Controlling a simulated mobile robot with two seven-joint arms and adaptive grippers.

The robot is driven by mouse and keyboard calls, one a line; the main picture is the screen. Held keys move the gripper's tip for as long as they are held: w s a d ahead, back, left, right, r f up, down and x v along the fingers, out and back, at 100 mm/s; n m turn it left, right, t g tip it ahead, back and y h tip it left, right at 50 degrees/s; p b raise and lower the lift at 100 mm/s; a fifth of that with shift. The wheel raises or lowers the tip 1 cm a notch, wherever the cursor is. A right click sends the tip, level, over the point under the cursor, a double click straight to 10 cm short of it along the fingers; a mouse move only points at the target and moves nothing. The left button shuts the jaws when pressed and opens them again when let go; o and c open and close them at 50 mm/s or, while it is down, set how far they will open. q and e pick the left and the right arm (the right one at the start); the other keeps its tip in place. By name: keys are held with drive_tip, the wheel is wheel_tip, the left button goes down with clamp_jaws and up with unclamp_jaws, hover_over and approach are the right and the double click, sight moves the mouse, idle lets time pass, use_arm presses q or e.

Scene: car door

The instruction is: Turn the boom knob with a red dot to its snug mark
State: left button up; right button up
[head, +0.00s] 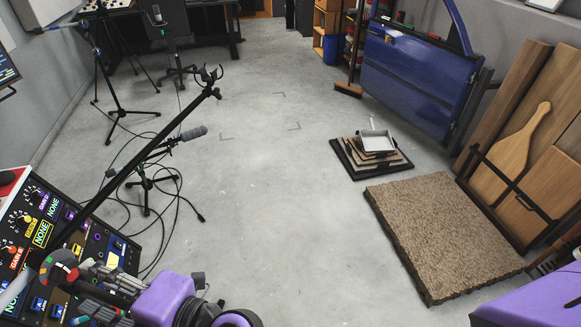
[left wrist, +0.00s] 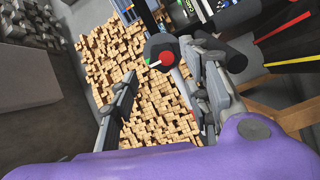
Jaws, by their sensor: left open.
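The boom knob (head: 60,266) is a dark round part with red, white and green marks at the lower left of the head view, by the low end of the black boom pole (head: 140,155). In the left wrist view the knob (left wrist: 161,54) shows a red dot with a white and a green mark; I cannot tell its exact angle against the snug mark. My left gripper (head: 82,286) is just beside the knob in the head view. In the left wrist view its fingers (left wrist: 160,75) are apart, with the knob near their tips; contact is unclear. My right gripper is out of view.
A pedal rack (head: 110,250) with labelled knobs lies close under my left gripper. A microphone on a stand (head: 190,134) and loose cables are beyond it. A blue car door (head: 415,75), a brown textured slab (head: 445,225) and wooden boards are at right. The middle floor is clear.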

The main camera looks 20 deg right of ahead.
sight(70, 270)
use_arm(q)
drive_tip(key=p+x, duration=0.1)
drive_tip(key=x, duration=0.5)
drive_tip(key=shift+w+a, duration=0.15)
drive_tip(key=shift+r, duration=0.1)
drive_tip(key=c, duration=1)
drive_tip(key=shift+c, duration=0.2)
